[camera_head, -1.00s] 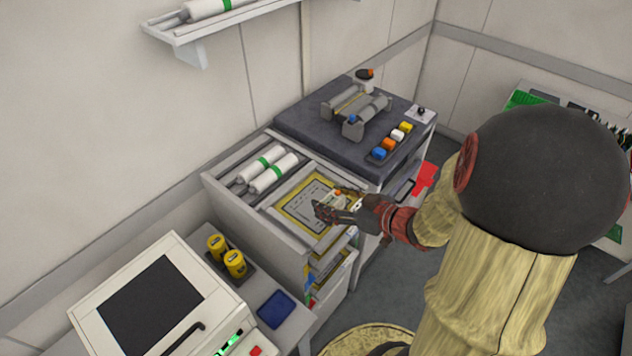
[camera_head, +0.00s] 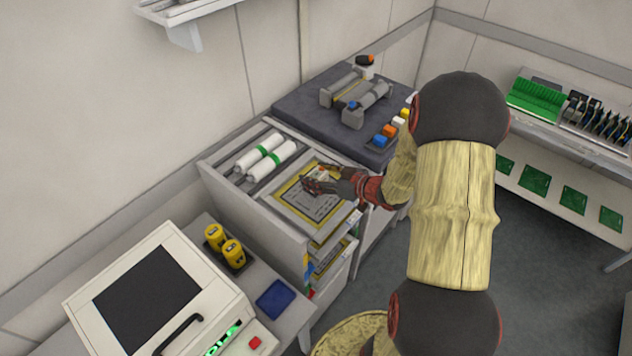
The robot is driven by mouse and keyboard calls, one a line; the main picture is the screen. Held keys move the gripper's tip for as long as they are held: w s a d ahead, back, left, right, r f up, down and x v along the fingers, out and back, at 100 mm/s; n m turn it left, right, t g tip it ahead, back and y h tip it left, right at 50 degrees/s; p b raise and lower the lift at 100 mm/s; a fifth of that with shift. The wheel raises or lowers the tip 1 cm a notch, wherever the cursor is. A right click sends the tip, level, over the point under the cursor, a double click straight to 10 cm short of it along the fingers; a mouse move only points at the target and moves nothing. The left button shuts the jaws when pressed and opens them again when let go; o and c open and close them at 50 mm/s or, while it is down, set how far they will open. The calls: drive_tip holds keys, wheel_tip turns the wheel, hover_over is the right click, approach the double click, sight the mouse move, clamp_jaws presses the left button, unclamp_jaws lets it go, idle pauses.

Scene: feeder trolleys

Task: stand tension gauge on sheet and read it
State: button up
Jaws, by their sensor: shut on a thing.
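The sheet (camera_head: 308,211) is a grey panel with a yellow border and printed lines. It lies in the top of the trolley beside the white rolls. My gripper (camera_head: 309,181) is over the far part of the sheet, with its arm reaching in from the right. It is shut on the tension gauge (camera_head: 322,173), a small pale thing with an orange spot, mostly hidden behind the fingers. I cannot tell whether the gauge touches the sheet or is upright, and its reading is too small to make out.
Two white rolls with green bands (camera_head: 265,158) lie left of the sheet. A dark-topped unit (camera_head: 300,101) with grey rollers and coloured buttons stands behind. Yellow canisters (camera_head: 232,252), a blue tray (camera_head: 275,298) and a screen machine (camera_head: 150,285) are nearer. Racks with green boards (camera_head: 537,98) stand right.

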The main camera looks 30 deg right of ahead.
drive_tip(key=shift+w+d+f, duration=0.1)
drive_tip(key=shift+w+f, duration=0.3)
drive_tip(key=shift+f, duration=1.5)
drive_tip(key=shift+f, duration=0.1)
drive_tip(key=shift+f+b, duration=0.1)
drive_tip(key=shift+b, duration=0.2)
drive_tip(key=o, duration=1.6)
drive_tip(key=shift+c, duration=0.2)
